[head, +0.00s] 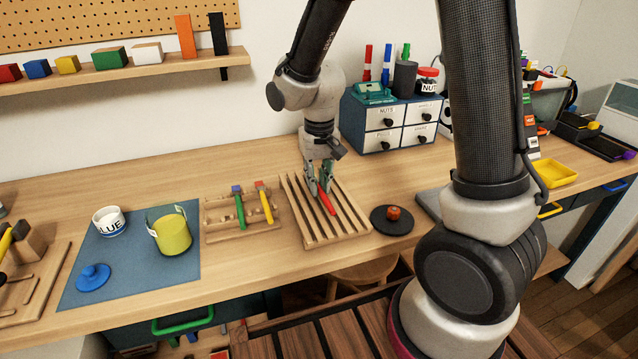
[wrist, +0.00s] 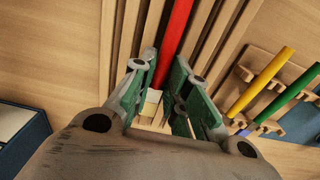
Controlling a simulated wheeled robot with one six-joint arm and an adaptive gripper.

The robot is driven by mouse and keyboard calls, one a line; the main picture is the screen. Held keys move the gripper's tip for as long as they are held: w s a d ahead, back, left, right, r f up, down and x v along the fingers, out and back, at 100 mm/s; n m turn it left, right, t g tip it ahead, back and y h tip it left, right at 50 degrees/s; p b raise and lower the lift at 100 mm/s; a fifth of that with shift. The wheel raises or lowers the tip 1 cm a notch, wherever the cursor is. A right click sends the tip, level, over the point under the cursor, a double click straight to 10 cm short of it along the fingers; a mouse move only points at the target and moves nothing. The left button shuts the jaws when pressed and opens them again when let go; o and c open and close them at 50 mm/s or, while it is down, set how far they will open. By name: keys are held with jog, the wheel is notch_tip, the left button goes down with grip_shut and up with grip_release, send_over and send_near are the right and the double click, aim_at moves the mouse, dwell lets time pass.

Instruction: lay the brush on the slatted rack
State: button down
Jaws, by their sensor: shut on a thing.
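The brush has a red handle (head: 328,202) and a pale head end; it also shows in the wrist view (wrist: 172,45). My gripper (head: 319,187) is shut on the brush, with a green-padded finger on each side of it. In the wrist view my gripper (wrist: 168,98) hides part of the brush. The slatted rack (head: 294,212) is a wooden frame of parallel slats on the bench. The brush is over the rack, its handle running along the slats. I cannot tell whether it touches them.
A wooden holder (head: 215,228) with a green and a yellow tool stands left of the rack. A black round plate (head: 378,222) with an orange-red object (head: 393,213) is at right. A drawer cabinet (head: 376,140) stands behind. A blue mat (head: 130,284) lies further left.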

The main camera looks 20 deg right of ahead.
aim_at(319, 186)
jog(key=shift+f, duration=0.35)
jog(key=shift+f, duration=0.15)
jog(key=c, duration=1.4)
grip_release()
jog(key=shift+o, duration=0.2)
notch_tip(319, 186, up, 12)
jog(key=s+d+r+t, duration=0.2)
jog(key=s+d+r, duration=0.2)
jog(key=s+d, duration=0.3)
jog(key=s+d+r+t, duration=0.2)
jog(key=s+d+r, duration=0.2)
jog(key=s+d, duration=0.3)
jog(key=s, duration=0.5)
jog(key=shift+d+r, duration=0.4)
